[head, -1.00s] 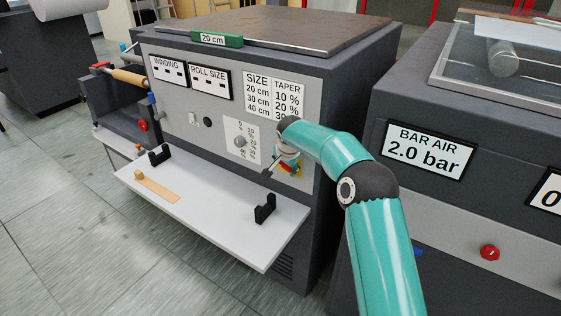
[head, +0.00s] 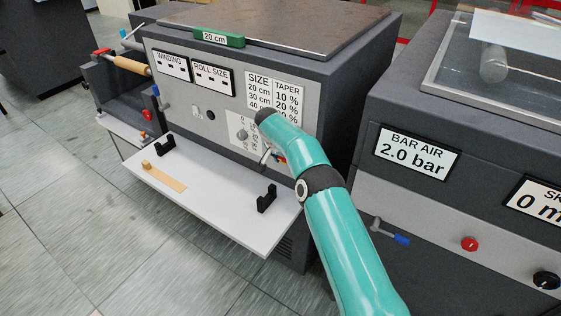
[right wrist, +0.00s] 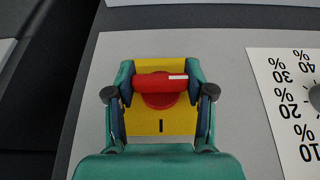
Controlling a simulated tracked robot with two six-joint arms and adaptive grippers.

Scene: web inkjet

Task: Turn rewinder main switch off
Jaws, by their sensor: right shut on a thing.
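The rewinder main switch is a red handle (right wrist: 160,82) on a yellow plate (right wrist: 145,124) with a black I mark, on the grey front panel. In the right wrist view the handle lies crosswise, its white mark at the right end. My right gripper (right wrist: 166,86) is shut on the red handle, one finger at each end. My left gripper is in neither view.
A white shelf (head: 215,205) with two black brackets juts out below the panel. A selector dial (head: 242,135) sits left of the switch. The neighbouring dark machine (head: 440,110) stands close on the right, with a red knob (head: 469,243) and a blue-handled valve (head: 401,239).

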